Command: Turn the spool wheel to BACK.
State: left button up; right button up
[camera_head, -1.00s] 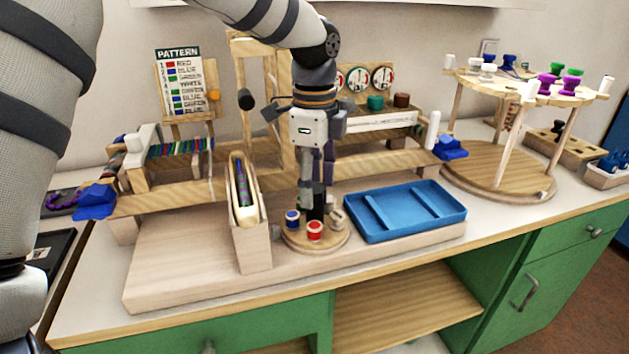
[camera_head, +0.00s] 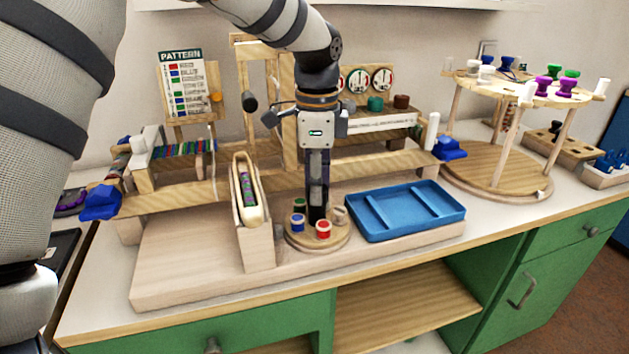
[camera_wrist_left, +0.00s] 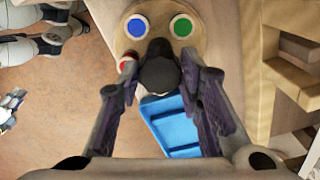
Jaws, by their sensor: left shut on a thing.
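The spool wheel (camera_head: 302,243) is a round wooden disc near the front of the wooden base. It carries a green spool (camera_head: 299,206), a blue spool (camera_head: 298,222), a red spool (camera_head: 323,229) and a pale spool (camera_head: 340,215). A black knob (camera_wrist_left: 160,72) rises from its middle. My left gripper (camera_head: 318,215) points straight down over the wheel and is shut on the knob. In the left wrist view the wheel (camera_wrist_left: 160,12) shows at the top, with blue and green spools beyond the knob. No BACK mark is readable.
A blue tray (camera_head: 407,232) lies close right of the wheel. A narrow wooden holder (camera_head: 257,249) with a shuttle stands close left. The wooden loom frame (camera_head: 180,198) and a pattern board (camera_head: 182,84) stand behind. A round spool stand (camera_head: 478,180) is farther right.

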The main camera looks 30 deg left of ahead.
pick_arm(q)
jog(key=n, duration=0.4)
jog(key=shift+n, duration=0.3)
jog(key=n, duration=0.5)
jog(key=shift+f, duration=0.1)
jog(key=n, duration=1.5)
jog(key=shift+n, duration=0.4)
jog(key=n, duration=0.4)
jog(key=shift+d+n, duration=0.1)
jog(key=shift+n, duration=0.2)
jog(key=n, duration=0.5)
jog(key=shift+n, duration=2.4)
